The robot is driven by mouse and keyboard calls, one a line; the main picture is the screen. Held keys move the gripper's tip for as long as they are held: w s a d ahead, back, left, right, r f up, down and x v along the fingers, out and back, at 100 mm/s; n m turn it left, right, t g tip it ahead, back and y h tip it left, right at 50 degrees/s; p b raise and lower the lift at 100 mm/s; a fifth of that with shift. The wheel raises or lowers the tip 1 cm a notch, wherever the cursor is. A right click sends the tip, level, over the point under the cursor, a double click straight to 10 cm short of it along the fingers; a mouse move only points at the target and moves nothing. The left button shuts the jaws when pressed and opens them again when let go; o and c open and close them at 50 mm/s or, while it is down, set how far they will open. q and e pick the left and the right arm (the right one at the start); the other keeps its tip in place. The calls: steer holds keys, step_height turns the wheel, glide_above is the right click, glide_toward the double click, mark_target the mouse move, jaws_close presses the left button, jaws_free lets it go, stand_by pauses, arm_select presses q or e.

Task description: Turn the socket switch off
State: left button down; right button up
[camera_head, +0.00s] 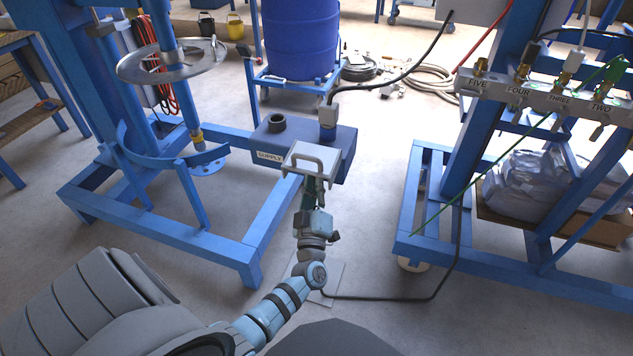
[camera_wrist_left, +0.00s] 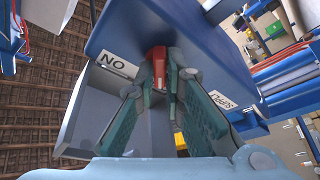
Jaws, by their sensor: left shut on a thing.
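The blue supply box (camera_head: 340,143) stands on the blue frame at the centre, with a SUPPLY label on its front. A grey unit with a handle (camera_head: 303,152) sits at its front. My left gripper (camera_head: 312,190) is just below this unit and partly hidden by it. In the left wrist view, a red switch lever (camera_wrist_left: 157,65) is between the fingertips of my left gripper (camera_wrist_left: 162,78), which is shut on it. A white label (camera_wrist_left: 118,65) reading "NO" as seen there is beside the lever. My right gripper is out of view.
A grey plug (camera_head: 328,115) with a black cable stands on the box, beside a dark round socket (camera_head: 277,122). The mixer frame (camera_head: 190,230) is at left. A valve rack (camera_head: 550,100) on a blue stand is at right. Floor between the frames is mostly clear.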

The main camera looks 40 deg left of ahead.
arm_select(q)
steer(key=shift+r, duration=0.15)
steer(key=c, duration=1.7)
jaws_free()
steer(key=shift+f, duration=0.2)
steer(key=v, duration=0.7)
steer(key=shift+s+d, duration=0.1)
steer(key=shift+d, duration=0.05)
